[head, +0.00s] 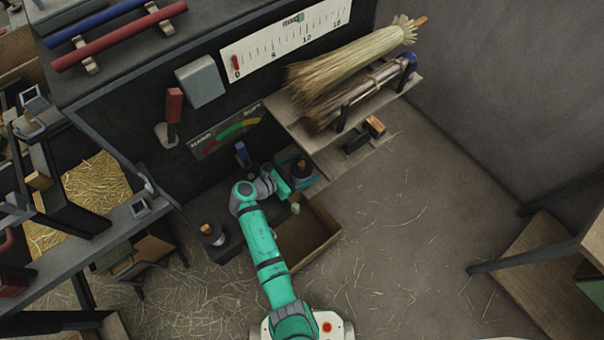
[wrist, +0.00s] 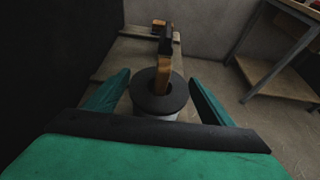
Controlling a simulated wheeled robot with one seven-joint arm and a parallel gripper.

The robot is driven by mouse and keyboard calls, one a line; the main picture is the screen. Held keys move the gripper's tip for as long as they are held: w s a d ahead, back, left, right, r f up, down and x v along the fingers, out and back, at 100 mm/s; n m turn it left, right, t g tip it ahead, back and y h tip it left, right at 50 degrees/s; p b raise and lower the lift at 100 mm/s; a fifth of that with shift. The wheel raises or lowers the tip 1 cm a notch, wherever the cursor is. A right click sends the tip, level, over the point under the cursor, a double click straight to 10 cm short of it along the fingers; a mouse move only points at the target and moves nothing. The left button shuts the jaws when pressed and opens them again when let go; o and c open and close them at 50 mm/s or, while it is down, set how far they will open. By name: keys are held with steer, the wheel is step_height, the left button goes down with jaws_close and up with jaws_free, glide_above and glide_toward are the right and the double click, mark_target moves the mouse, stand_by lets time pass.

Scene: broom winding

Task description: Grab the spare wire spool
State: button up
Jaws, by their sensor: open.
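A wire spool (wrist: 152,103) with a dark round flange, a pale body and a light wooden piece rising from its centre stands in front of my gripper (wrist: 160,76) in the wrist view. The two green fingers are open, one on each side of it, and no grip on it shows. In the head view this appears to be the dark spool with an orange top (head: 302,168), just beyond the end of my green arm. I cannot tell from markings which one is the spare.
A wooden shelf (head: 300,125) with straw brooms (head: 345,62) lies behind and right of the gripper. An open brown box (head: 318,240) is below the arm. A dark panel with a gauge (head: 228,130) is behind. The floor at right is mostly clear.

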steer(key=shift+x, duration=1.4)
steer(key=shift+w, duration=0.1)
steer(key=shift+c, duration=0.2)
steer(key=shift+r, duration=0.1)
steer(key=c, duration=1.6)
